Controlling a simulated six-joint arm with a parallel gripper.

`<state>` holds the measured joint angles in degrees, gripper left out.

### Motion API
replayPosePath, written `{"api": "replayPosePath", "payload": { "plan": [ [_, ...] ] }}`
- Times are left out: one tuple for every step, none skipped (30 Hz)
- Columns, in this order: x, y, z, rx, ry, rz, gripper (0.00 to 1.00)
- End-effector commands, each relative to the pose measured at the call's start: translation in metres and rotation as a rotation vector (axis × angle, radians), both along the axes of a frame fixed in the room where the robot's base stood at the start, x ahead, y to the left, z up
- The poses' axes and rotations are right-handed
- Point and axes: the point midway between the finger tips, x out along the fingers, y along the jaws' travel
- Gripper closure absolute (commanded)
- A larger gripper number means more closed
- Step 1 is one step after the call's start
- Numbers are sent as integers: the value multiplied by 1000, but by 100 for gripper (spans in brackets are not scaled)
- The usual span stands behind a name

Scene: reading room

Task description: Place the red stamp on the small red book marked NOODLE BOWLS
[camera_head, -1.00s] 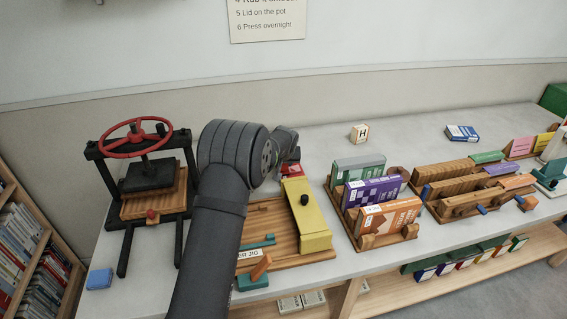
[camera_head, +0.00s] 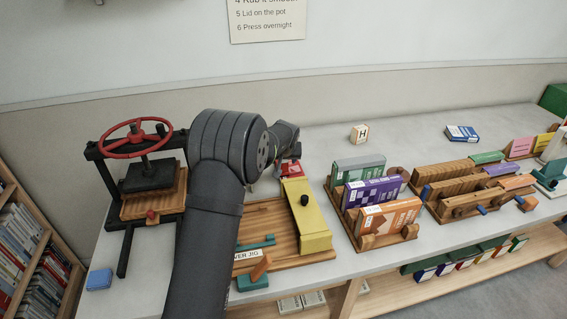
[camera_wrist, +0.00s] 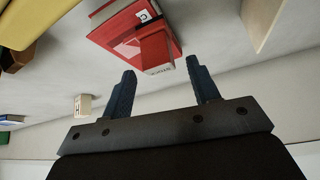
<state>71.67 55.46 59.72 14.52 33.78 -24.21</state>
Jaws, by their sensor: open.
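In the wrist view a red book (camera_wrist: 116,32) with a white label marked C lies on the table. A smaller red block with a pale lettered end, which looks like the red stamp (camera_wrist: 156,47), sits on or against the book; I cannot tell which. My gripper (camera_wrist: 161,66) is open. Its two dark fingertips are apart, on either side of the block's pale end, with nothing clearly held between them. In the head view only a small red patch of these things (camera_head: 291,169) shows, behind the yellow block. The title NOODLE BOWLS is not readable.
The yellow block (camera_head: 306,222) stands on a wooden jig just in front. A press with a red wheel (camera_head: 136,138) is at left. A wooden rack of books (camera_head: 336,203) is to the right.

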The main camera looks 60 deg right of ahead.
Motion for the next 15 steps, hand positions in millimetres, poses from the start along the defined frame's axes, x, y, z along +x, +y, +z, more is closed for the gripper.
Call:
{"api": "replayPosePath", "payload": {
  "plan": [
    [-3, 4, 11, -3, -1, -1, 45],
    [-5, 7, 15, -2, -1, -1, 45],
    [-7, 10, 22, -3, -1, -1, 45],
    [-9, 13, 26, -1, 0, -1, 45],
    [-11, 16, 31, -2, -1, -1, 45],
    [-13, 19, 37, -1, 0, -1, 45],
    [-15, 21, 40, -1, -1, -1, 45],
    [-16, 23, 45, -1, 0, -1, 45],
    [-17, 26, 49, -1, 0, -1, 45],
    [-19, 28, 53, -2, -1, -1, 45],
    [-20, 29, 56, -2, -1, -1, 45],
    [-21, 31, 59, -1, -1, 0, 45],
    [-22, 33, 61, 0, 0, 0, 45],
    [-22, 34, 63, 0, 0, 0, 45],
    [-23, 35, 65, 0, 0, 0, 45]
  ]
}}
